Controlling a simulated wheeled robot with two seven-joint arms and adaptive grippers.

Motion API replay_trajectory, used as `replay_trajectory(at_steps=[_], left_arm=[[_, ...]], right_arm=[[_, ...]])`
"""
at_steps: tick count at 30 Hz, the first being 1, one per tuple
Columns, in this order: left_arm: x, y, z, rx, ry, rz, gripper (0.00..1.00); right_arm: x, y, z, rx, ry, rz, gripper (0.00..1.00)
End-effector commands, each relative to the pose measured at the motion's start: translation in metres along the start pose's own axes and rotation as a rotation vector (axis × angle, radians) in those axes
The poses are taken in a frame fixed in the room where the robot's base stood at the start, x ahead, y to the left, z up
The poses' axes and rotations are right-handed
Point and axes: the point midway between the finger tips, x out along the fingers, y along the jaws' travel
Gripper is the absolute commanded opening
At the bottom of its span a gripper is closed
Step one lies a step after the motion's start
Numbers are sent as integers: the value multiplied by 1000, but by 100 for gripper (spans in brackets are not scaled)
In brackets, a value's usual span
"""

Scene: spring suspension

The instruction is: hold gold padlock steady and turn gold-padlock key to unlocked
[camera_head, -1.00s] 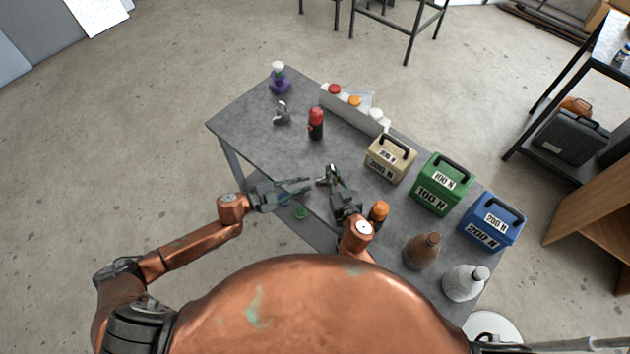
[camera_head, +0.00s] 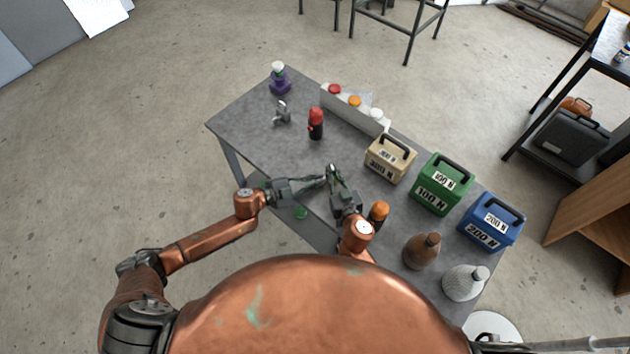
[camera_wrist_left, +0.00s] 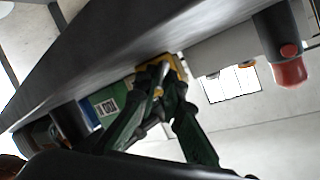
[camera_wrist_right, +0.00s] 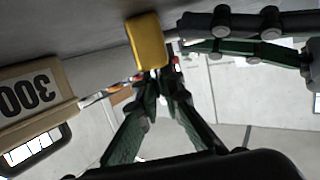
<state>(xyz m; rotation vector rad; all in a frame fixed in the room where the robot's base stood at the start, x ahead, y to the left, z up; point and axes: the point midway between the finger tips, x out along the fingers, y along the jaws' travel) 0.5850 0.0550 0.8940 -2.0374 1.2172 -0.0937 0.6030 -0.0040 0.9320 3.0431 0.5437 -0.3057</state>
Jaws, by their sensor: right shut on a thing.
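The gold padlock (camera_wrist_right: 147,40) is a yellow block at the fingertips of my right gripper (camera_wrist_right: 160,74) in the right wrist view. That gripper (camera_head: 332,172) is shut on the padlock, at the table's near side in the head view. My left gripper (camera_head: 322,179) reaches in from the left, its tips close to the right gripper's tips. In the left wrist view the yellow padlock (camera_wrist_left: 174,64) lies just beyond the left fingertips (camera_wrist_left: 161,74). I cannot make out the key clearly, nor whether the left fingers are closed on it.
The grey table (camera_head: 250,125) carries a red-topped bottle (camera_head: 316,124), a purple item (camera_head: 280,82), and beige (camera_head: 391,158), green (camera_head: 443,184) and blue (camera_head: 492,222) weight boxes at the right. An orange-capped bottle (camera_head: 379,211) stands beside my right arm.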

Motion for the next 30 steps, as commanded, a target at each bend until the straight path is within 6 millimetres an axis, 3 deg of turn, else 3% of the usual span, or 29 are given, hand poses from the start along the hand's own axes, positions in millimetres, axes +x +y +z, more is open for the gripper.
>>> replay_trajectory(at_steps=[14,30], left_arm=[[0,1,0,35,1,-16,0],[1,5,1,344,1,-145,0]], right_arm=[[0,0,0,0,0,1,0],[0,1,0,0,0,1,0]])
